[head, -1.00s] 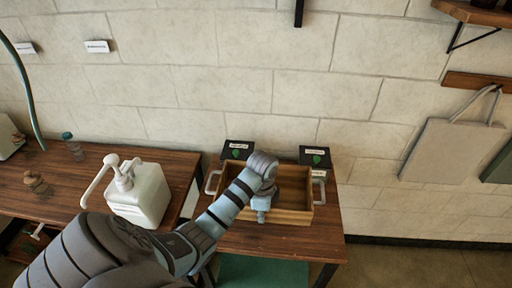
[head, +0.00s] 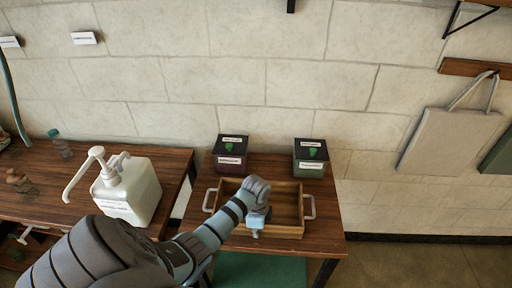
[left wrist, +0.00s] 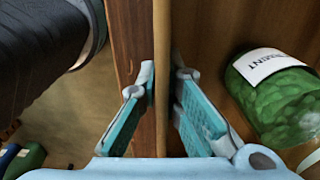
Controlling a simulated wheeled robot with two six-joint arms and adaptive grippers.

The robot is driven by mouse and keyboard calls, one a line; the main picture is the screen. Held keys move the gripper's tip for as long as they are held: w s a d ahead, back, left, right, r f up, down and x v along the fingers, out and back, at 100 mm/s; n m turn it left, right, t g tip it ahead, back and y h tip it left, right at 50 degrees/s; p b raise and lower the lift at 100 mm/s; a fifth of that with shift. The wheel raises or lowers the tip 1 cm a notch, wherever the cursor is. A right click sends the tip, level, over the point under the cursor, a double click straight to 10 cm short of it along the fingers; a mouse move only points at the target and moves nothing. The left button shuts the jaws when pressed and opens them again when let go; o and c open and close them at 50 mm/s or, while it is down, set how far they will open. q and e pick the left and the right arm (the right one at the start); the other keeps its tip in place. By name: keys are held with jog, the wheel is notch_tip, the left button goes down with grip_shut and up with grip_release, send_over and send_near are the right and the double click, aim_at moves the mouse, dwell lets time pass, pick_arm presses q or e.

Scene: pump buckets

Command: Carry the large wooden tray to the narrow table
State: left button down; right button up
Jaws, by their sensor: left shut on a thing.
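The large wooden tray (head: 287,231), with pale handles at both ends, is over the narrow table (head: 325,222) in the head view. I cannot tell whether it rests on the top or hangs just above it. My left gripper (head: 257,226) is shut on its near wall. In the left wrist view the gripper (left wrist: 164,78) has one finger on each side of that thin tray wall (left wrist: 162,125). A labelled jar of green pieces (left wrist: 275,100) shows on the tray's inner side there. My arm hides part of the tray. My right gripper is out of view.
Two dark boxes with green marks, one left (head: 231,154) and one right (head: 309,157), stand behind the tray. A white pump bucket (head: 128,192) stands on the longer table (head: 85,160) to the left. A green surface (head: 262,270) lies below the narrow table.

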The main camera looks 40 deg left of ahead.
pick_arm(q)
jog(key=shift+s+r, duration=0.1)
jog(key=shift+r, duration=0.05)
jog(key=c, duration=2.2)
grip_release()
jog(key=o, duration=0.4)
jog(key=shift+o, duration=0.2)
notch_tip(320, 180, up, 12)
jog(key=p, duration=0.2)
jog(key=shift+p, duration=0.4)
jog(key=shift+s+d, duration=0.15)
